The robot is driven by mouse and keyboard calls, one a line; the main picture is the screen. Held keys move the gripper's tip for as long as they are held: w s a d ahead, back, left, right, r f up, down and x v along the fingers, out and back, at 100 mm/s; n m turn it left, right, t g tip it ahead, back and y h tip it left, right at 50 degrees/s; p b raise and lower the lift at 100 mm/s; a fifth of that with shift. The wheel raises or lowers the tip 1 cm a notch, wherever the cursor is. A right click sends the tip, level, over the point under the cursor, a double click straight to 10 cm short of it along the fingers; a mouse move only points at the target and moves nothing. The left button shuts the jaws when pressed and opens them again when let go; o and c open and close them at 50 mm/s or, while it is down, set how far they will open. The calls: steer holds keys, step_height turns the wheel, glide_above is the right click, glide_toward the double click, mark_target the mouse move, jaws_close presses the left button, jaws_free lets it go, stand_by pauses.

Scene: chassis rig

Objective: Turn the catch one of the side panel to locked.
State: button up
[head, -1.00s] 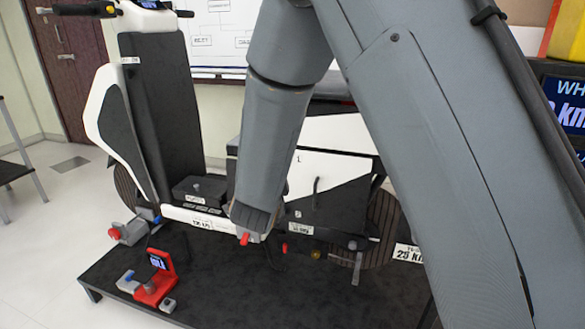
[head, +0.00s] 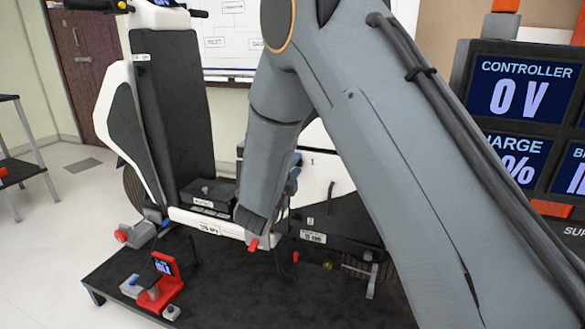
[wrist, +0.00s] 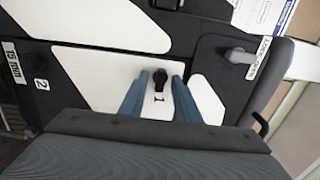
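The side panel (wrist: 110,95) is white and black and fills much of the wrist view. Catch one (wrist: 159,80) is a small black knob with a narrower tail, above a label "1". My gripper (wrist: 158,88) is open, with one blue-grey finger on each side of the catch. Small gaps show between the fingers and the knob; I cannot tell how deep the fingers reach. In the head view the panel (head: 318,190) stands behind my arm.
A grey handle (wrist: 238,56) sits on the black part at right in the wrist view. A red device (head: 163,285) lies on the dark platform (head: 235,300). Display screens (head: 523,88) stand at the right. A black seat column (head: 165,115) rises at the left.

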steer(key=shift+w, duration=0.15)
jaws_close()
steer(key=shift+a, duration=0.1)
